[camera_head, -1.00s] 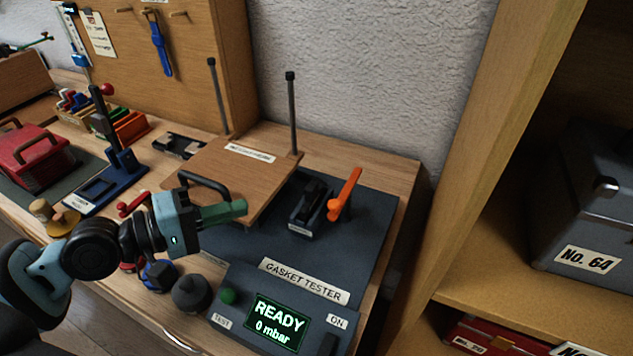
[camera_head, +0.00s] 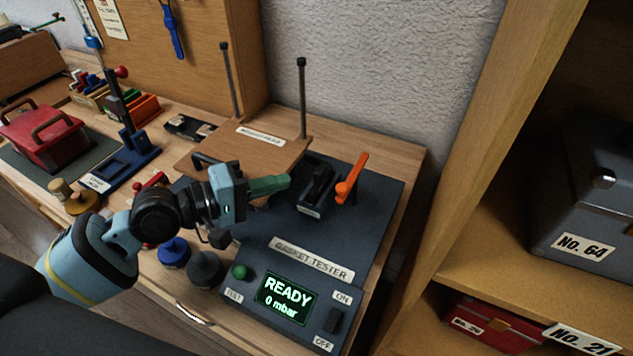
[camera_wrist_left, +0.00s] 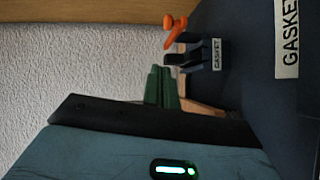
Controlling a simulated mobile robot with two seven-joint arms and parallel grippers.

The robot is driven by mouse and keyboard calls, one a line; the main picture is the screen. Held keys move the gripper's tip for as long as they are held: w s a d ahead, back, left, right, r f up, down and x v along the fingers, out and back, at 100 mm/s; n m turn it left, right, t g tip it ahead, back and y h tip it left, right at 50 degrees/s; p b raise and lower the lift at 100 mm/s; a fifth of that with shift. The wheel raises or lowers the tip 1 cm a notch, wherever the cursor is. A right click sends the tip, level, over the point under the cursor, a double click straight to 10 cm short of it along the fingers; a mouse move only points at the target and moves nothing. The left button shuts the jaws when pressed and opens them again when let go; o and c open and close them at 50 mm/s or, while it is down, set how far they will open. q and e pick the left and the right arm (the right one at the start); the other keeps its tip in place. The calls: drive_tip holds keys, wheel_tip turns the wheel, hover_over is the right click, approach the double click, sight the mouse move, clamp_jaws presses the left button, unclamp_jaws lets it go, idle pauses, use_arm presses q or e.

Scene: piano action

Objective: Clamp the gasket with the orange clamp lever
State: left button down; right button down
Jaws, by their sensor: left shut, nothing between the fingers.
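The orange clamp lever (camera_head: 352,179) stands up, tilted, on the right of the dark gasket tester (camera_head: 375,215). Just left of it is a dark blue holder (camera_head: 316,195) with a black part in it; I cannot make out the gasket itself. In the left wrist view the orange lever (camera_wrist_left: 174,30) and the labelled gasket holder (camera_wrist_left: 203,55) show beyond the fingers. My left gripper (camera_head: 286,181) has green fingers, shut and empty, left of the holder and apart from the lever. It also shows in the left wrist view (camera_wrist_left: 161,72). My right gripper is not in view.
The tester's display (camera_head: 287,298) reads READY, 0 mbar. A green button (camera_head: 239,271) and dark knobs are near the front. A wooden board (camera_head: 235,150) with two upright rods stands behind my gripper. A wooden shelf (camera_head: 490,265) bounds the right side.

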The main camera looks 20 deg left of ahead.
use_arm(q)
drive_tip(key=w+d, duration=0.1)
drive_tip(key=d, duration=0.1)
drive_tip(key=w+d+p, duration=0.1)
drive_tip(key=w+d, duration=0.1)
drive_tip(key=d, duration=0.1)
drive_tip(key=shift+d+f, duration=0.3)
drive_tip(key=shift+f, duration=0.1)
drive_tip(key=shift+d+f+p, duration=0.15)
drive_tip(key=shift+d+p, duration=0.15)
drive_tip(key=shift+d, duration=0.05)
drive_tip(key=shift+s+d+f, duration=0.1)
drive_tip(key=shift+d+f, duration=0.1)
drive_tip(key=shift+d, duration=0.2)
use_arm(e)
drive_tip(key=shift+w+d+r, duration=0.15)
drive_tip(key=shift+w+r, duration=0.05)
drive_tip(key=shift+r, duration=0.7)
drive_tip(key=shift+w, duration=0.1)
